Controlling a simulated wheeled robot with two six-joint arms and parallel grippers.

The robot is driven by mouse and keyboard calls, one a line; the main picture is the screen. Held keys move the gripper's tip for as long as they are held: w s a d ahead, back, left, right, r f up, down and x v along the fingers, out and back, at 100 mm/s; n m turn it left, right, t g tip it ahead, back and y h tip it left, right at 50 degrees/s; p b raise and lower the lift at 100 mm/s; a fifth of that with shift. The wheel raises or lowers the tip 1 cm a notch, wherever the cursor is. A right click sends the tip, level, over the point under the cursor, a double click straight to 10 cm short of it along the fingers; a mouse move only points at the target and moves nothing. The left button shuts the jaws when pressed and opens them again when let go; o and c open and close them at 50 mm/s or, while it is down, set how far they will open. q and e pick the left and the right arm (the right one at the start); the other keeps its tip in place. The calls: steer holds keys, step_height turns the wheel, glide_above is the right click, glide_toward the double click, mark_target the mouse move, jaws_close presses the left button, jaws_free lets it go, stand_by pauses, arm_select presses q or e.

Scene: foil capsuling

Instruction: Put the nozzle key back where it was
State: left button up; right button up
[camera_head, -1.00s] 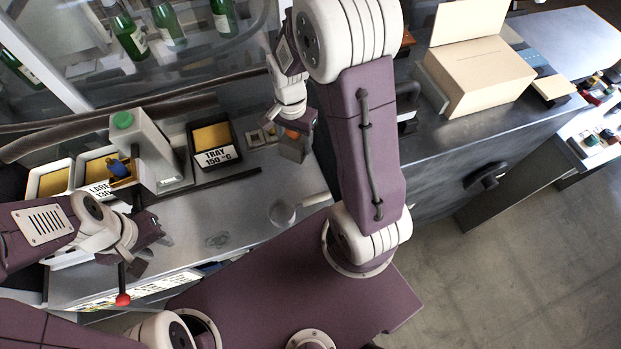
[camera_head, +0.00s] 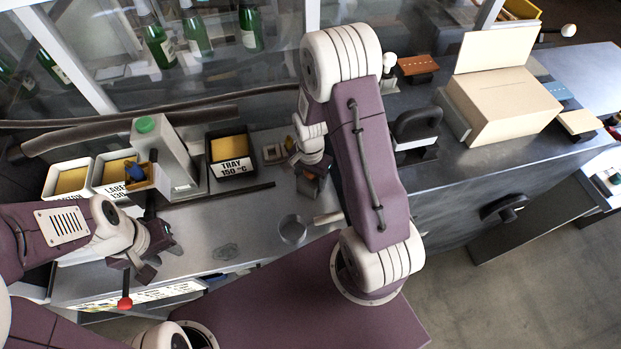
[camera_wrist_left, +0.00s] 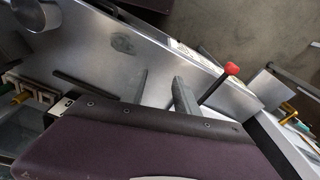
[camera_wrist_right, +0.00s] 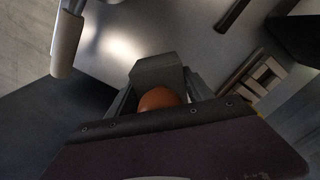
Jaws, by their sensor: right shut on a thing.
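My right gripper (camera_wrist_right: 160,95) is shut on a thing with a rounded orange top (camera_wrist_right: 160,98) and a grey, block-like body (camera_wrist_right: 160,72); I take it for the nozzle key. In the head view my right gripper (camera_head: 312,178) hangs over the metal counter, just right of a small slotted holder (camera_head: 273,153). That holder also shows at the right of the right wrist view (camera_wrist_right: 255,82). I cannot tell whether the held thing touches the counter. My left gripper (camera_wrist_left: 161,88) is open and empty, near a red-knobbed lever (camera_head: 125,302).
A round metal cup (camera_head: 293,229) with a pale handle lies in front of my right gripper. A cardboard box (camera_head: 500,105) stands right.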

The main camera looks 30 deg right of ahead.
steer(key=shift+f, duration=0.1)
steer(key=o, duration=1.7)
steer(key=shift+c, duration=0.2)
step_height(320, 180, up, 12)
steer(key=shift+r, duration=0.2)
steer(key=s+a+n+t, duration=0.1)
steer(key=s+a+n, duration=0.3)
steer(key=s+n, duration=0.4)
steer(key=shift+s+a+f+n, duration=0.2)
steer(key=shift+a+n, duration=0.1)
steer(key=shift+n, duration=1.4)
